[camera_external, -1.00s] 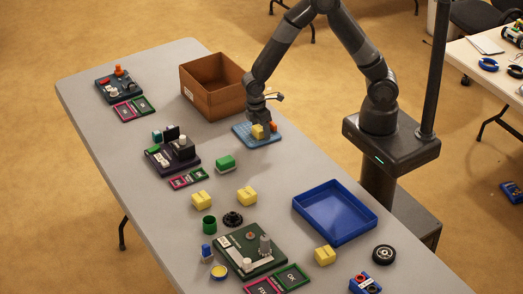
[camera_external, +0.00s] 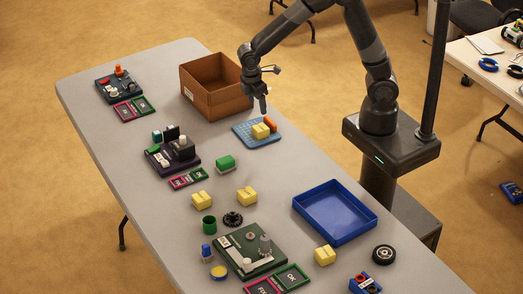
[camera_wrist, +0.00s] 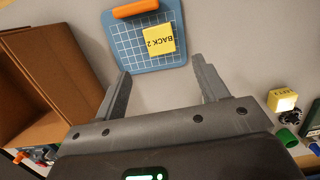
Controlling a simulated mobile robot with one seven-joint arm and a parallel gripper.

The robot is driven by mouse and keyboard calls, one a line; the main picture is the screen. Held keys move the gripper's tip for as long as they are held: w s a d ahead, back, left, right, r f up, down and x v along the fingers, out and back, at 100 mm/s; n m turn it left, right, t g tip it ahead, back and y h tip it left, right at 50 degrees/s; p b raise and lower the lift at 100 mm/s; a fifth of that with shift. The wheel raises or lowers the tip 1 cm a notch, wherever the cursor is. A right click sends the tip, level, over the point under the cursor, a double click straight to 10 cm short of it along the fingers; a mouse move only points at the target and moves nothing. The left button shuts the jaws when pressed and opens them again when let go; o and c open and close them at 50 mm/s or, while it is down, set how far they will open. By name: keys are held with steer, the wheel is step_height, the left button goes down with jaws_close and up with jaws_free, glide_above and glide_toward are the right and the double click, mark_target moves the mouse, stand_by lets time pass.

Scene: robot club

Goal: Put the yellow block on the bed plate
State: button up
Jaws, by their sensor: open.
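The blue bed plate (camera_external: 244,136) with a white grid lies on the table near the brown box; it also shows in the wrist view (camera_wrist: 128,55). A yellow block (camera_external: 260,131) sits on the plate, and its top reads "BACK 2" in the wrist view (camera_wrist: 160,43). An orange piece (camera_external: 270,125) lies beside it at the plate's edge (camera_wrist: 136,8). My gripper (camera_external: 262,108) is open and empty above the table beside the plate. Its fingers (camera_wrist: 162,68) are apart from the block.
A brown open box (camera_external: 212,90) stands to the left of my gripper. More yellow blocks (camera_external: 201,200), (camera_external: 247,196), (camera_external: 324,254) stand nearer the camera.

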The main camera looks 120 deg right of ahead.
steer(key=s+a+r+t+h, duration=0.1)
steer(key=s+a+r+t, duration=0.4)
steer(key=a+r, duration=0.75)
steer(key=s+a+r+t+y, duration=0.1)
steer(key=s+a+r, duration=0.3)
steer(key=s+a, duration=0.4)
steer(key=s+t, duration=0.1)
steer(key=s, duration=0.3)
steer(key=shift+a+r, duration=0.2)
steer(key=shift+r, duration=0.2)
